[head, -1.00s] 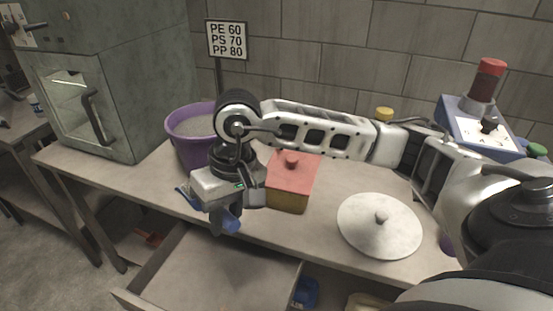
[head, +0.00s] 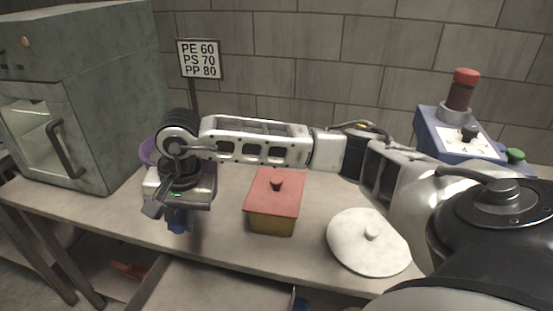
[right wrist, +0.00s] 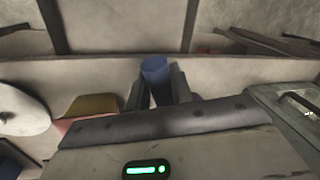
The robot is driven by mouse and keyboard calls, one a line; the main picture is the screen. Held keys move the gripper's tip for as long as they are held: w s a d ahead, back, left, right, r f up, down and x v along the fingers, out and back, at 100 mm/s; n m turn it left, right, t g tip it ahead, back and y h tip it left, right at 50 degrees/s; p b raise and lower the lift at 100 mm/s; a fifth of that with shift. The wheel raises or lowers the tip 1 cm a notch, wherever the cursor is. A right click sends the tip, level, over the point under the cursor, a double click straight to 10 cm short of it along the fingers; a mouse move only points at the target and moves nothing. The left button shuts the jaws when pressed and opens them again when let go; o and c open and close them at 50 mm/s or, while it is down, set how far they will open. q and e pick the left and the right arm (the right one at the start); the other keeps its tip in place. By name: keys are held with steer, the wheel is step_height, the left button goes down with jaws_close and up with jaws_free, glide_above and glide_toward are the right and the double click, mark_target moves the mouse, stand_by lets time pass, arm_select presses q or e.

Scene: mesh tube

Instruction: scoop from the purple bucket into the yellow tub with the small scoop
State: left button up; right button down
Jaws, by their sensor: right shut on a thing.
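The purple bucket (head: 209,182) stands on the bench at left in the head view, mostly hidden behind my right wrist. The yellow tub (head: 271,223) stands right of it, with a red lid (head: 275,190) with a dark knob on top. My right gripper (head: 178,222) points down in front of the bucket. It is shut on a blue handle (right wrist: 157,78), which looks like that of the small scoop; its blue end also shows in the head view (head: 179,229). The scoop's bowl is hidden. My left gripper is not in view.
A round white lid (head: 352,254) lies right of the tub. An open drawer (head: 215,290) juts out below the bench's front edge. A grey oven (head: 110,95) stands at left, a sign (head: 200,60) behind the bucket, a blue device (head: 440,135) at back right.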

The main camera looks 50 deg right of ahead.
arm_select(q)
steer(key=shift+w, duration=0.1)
arm_select(e)
steer(key=w+d+m+h, duration=0.2)
steer(key=w+d+m, duration=0.1)
steer(key=w+m, duration=0.8)
steer(key=shift+w+d+f+m+h, duration=0.2)
steer(key=shift+m+h, duration=0.2)
steer(key=shift+m, duration=2)
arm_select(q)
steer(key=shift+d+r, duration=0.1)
arm_select(e)
steer(key=shift+r, duration=0.15)
